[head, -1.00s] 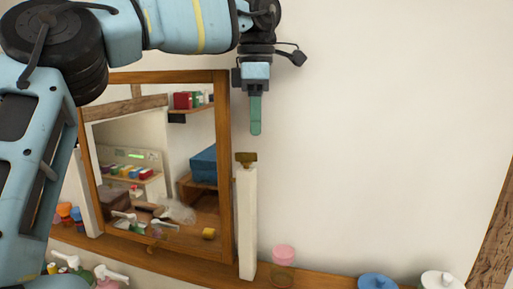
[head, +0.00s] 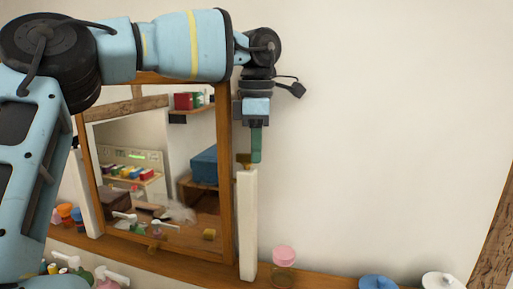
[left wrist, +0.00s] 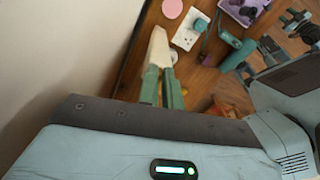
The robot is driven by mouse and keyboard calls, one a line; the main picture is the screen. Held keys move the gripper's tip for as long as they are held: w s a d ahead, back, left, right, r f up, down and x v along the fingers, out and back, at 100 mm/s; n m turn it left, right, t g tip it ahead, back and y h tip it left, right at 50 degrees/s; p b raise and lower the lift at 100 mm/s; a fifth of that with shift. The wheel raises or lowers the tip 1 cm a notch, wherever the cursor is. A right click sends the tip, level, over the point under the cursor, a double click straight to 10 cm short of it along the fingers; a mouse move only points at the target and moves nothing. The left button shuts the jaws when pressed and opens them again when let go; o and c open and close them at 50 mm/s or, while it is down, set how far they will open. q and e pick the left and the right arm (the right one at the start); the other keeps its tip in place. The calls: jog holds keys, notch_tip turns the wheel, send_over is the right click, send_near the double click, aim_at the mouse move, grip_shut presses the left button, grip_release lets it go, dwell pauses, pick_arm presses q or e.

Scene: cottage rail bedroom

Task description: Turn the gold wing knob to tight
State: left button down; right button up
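The gold wing knob (head: 243,159) sits at the top of the white post (head: 247,220) on the right of the mirror. My left gripper (head: 256,147) points down at the post top in the head view, and its green fingers cover the right part of the knob. In the left wrist view, the two green fingers (left wrist: 162,88) stand a little apart, with the pale post (left wrist: 157,48) beyond them. I cannot make out the knob there, nor whether the fingers touch it. My right gripper does not show clearly in either view.
The wood-framed mirror (head: 226,180) stands just left of the post. A pink-lidded jar (head: 284,265), a blue lid (head: 378,283) and a white lid (head: 442,281) are along the wooden shelf (head: 318,280). The wall to the right is bare.

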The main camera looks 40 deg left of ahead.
pick_arm(q)
jog(key=shift+s+d+m, duration=0.1)
jog(key=shift+s+m, duration=0.05)
jog(key=shift+m, duration=0.65)
jog(key=shift+s+d+m, duration=0.1)
jog(key=shift+m, duration=0.7)
jog(key=c, duration=1.6)
grip_release()
jog(key=shift+r, duration=0.15)
notch_tip(320, 180, up, 8)
jog(key=shift+f, duration=0.2)
jog(key=shift+f, duration=0.1)
